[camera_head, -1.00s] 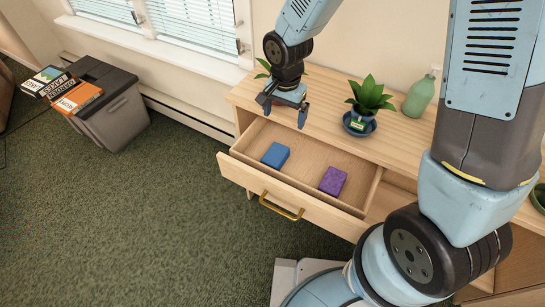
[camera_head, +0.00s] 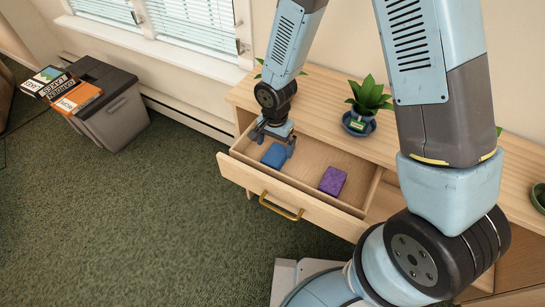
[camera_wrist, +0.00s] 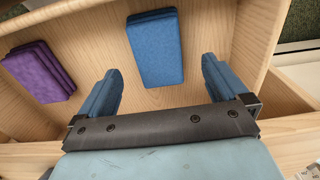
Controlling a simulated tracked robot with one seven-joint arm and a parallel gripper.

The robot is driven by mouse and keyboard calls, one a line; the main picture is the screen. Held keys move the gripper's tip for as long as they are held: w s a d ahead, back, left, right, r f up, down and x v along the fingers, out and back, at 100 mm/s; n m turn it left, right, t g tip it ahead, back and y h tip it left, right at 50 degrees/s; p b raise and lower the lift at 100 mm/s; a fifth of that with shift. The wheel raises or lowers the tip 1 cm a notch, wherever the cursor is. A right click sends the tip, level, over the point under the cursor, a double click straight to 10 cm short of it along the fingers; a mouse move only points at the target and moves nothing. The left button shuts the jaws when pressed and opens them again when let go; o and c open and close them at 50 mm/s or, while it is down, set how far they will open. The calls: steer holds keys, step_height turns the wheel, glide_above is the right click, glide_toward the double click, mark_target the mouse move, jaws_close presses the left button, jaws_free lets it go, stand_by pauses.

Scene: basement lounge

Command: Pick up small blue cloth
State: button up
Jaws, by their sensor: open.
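The small blue cloth (camera_head: 274,156) is a folded blue block lying in the left part of the open drawer (camera_head: 228,164). In the wrist view the blue cloth (camera_wrist: 155,50) lies just beyond my fingertips, between their lines and nearer the right finger. My gripper (camera_head: 272,146) is open and empty, low over the drawer beside the cloth. In the wrist view both fingers of my gripper (camera_wrist: 162,85) stand apart with bare drawer floor between them. I cannot tell the exact height of the fingertips above the floor.
A folded purple cloth (camera_head: 332,181) lies in the drawer to the right; it also shows in the wrist view (camera_wrist: 38,70). The drawer walls stand close around my gripper. A potted plant (camera_head: 367,104) stands on the dresser top.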

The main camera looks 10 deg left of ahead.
mark_target(275, 154)
steer(key=shift+f, duration=2.7)
steer(key=c, duration=1.1)
steer(key=shift+o, duration=0.2)
steer(key=shift+r, duration=0.1)
step_height(275, 154, up, 28)
